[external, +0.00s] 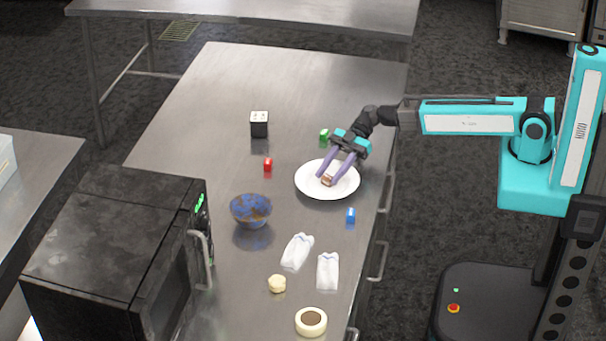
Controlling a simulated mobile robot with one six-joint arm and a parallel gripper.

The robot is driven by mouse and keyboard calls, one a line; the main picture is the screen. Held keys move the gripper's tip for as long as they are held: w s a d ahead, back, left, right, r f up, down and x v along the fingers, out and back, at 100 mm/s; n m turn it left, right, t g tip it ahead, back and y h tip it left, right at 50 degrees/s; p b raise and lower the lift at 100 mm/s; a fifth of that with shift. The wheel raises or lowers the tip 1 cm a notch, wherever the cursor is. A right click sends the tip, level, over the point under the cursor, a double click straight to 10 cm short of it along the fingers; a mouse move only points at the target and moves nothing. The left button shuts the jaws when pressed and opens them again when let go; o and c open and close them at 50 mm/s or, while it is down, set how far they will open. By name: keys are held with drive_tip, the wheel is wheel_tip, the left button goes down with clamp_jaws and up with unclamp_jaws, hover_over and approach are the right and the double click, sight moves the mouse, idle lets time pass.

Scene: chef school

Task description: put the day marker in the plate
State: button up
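A white round plate (346,187) lies on the steel counter near its right edge. A small brown-and-white block (327,180) is at the plate, between the tips of my gripper's purple fingers; it may be the day marker, but its markings are too small to read. My gripper (328,178) reaches down over the plate from the upper right, its fingers apart. I cannot tell whether they press on the block or whether it touches the plate.
A black box with a white top (259,124), a blue bowl (251,211), white cloths (297,252) and a microwave (115,255) share the counter. Its far end is clear.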

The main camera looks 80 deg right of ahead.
drive_tip(key=shift+o, duration=0.7)
drive_tip(key=shift+r+p, duration=0.2)
drive_tip(key=shift+p, duration=0.15)
drive_tip(key=shift+s+d+b, duration=0.1)
drive_tip(key=shift+d+b, duration=0.25)
drive_tip(key=b+v, duration=0.3)
drive_tip(key=v, duration=0.8)
drive_tip(key=shift+d, duration=0.1)
